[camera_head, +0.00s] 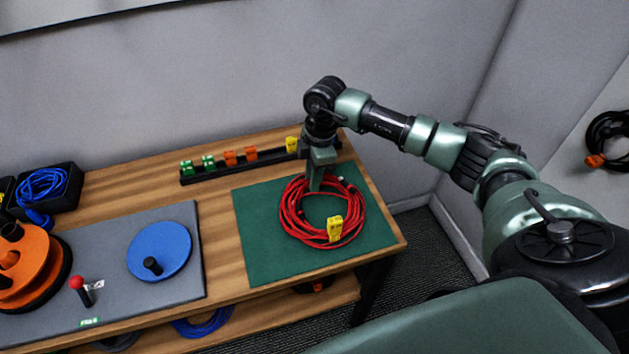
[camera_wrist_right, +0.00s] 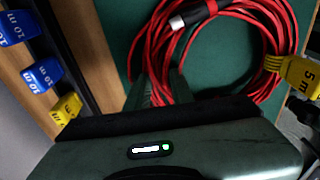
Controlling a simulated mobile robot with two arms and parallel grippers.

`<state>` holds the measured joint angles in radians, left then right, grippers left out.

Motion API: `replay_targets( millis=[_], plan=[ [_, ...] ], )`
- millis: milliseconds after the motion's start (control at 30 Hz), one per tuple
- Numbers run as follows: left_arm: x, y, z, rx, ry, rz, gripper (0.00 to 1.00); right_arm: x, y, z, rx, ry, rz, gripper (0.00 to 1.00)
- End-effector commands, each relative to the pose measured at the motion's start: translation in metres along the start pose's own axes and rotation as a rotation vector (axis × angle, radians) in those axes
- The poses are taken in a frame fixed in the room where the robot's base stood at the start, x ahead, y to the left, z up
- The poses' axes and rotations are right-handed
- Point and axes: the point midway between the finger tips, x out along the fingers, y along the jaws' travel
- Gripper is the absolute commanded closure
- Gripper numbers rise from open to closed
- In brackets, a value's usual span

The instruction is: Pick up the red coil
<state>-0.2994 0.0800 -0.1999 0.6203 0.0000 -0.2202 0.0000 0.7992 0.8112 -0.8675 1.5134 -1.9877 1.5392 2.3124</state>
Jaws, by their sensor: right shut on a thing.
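The red coil (camera_head: 353,229) lies on the green mat (camera_head: 262,257) at the right end of the wooden table, with a yellow tag (camera_head: 335,228) on its near side. My right gripper (camera_head: 316,184) points down at the coil's far edge and is shut on its strands. In the right wrist view, the gripper's fingers (camera_wrist_right: 160,92) meet the red coil (camera_wrist_right: 207,50) at its edge, and the tag (camera_wrist_right: 296,75) reads 5 m. The fingertips are partly hidden by the strands. My left gripper is in neither view.
A black rail (camera_head: 222,173) with green, orange and yellow clips runs behind the mat. To the left are a grey board (camera_head: 197,275) with a blue disc (camera_head: 159,250), an orange reel (camera_head: 22,262) and a black bin (camera_head: 62,198) of blue cable. A wall stands close behind the table.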

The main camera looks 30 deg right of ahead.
Motion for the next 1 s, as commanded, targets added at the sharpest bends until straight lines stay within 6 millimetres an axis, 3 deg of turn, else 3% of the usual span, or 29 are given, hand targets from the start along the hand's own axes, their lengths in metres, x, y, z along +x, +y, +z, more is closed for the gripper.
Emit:
replay_targets(
  millis=[267,600,800,1000],
  plan=[
    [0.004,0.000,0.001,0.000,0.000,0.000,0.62,-0.054,0.001,-0.007,-0.002,0.002,0.006,1.00],
    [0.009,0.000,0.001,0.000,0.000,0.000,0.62,-0.149,0.001,-0.019,-0.002,0.003,0.006,1.00],
    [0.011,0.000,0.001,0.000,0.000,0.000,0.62,-0.180,0.000,-0.022,-0.001,0.001,0.002,1.00],
    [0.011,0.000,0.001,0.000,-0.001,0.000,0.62,-0.190,0.000,-0.024,-0.001,0.001,0.000,1.00]
  ],
)
